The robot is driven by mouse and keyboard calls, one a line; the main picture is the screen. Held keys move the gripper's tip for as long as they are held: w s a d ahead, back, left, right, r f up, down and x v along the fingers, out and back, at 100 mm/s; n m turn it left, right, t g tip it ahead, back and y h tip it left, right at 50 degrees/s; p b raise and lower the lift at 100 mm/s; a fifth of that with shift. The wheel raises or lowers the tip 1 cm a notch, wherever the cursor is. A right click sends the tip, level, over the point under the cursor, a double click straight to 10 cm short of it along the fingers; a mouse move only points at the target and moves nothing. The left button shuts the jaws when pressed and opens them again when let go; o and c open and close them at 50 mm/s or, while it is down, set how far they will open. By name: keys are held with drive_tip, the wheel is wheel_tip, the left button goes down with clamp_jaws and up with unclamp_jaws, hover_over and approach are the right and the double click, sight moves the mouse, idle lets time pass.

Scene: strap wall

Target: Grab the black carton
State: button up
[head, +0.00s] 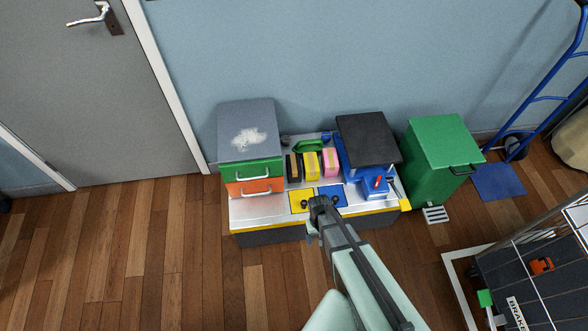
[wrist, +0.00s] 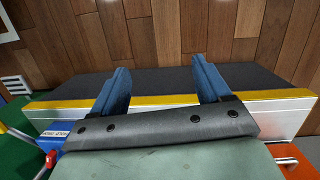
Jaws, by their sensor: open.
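The black carton (head: 293,168) stands upright on the metal-topped bench (head: 255,208), at the left end of a short row. A yellow carton (head: 311,165) and a pink carton (head: 330,163) stand to its right. My gripper (head: 312,233) is near the bench's front edge, in front of the row and apart from it. In the wrist view the two blue fingers (wrist: 160,70) are spread wide with nothing between them. They point over the yellow front edge (wrist: 160,100) toward the floor. The black carton does not show in the wrist view.
Green and orange drawers (head: 252,178) under a grey top stand left of the row. A black-topped blue unit (head: 368,140) stands right. Yellow (head: 301,201) and blue (head: 333,196) panels lie in front of the cartons. A green bin (head: 440,155) stands beyond the bench's right end.

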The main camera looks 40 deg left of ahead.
drive_tip(key=w+a+t+y, duration=0.1)
drive_tip(key=w+a, duration=0.3)
drive_tip(key=a, duration=0.4)
drive_tip(key=t+y, duration=0.4)
drive_tip(key=y, duration=0.1)
hover_over(294, 164)
drive_tip(key=s+d, duration=0.3)
drive_tip(key=shift+s+m, duration=0.1)
drive_tip(key=shift+m, duration=0.3)
drive_tip(key=shift+w+a, duration=0.65)
drive_tip(key=shift+w, duration=0.05)
drive_tip(key=x, duration=0.3)
drive_tip(key=shift+w+a+f, duration=0.15)
drive_tip(key=shift+f, duration=0.2)
drive_tip(key=shift+w+a+f, duration=0.1)
drive_tip(key=shift+f, duration=0.35)
drive_tip(key=shift+f, duration=0.1)
clamp_jaws()
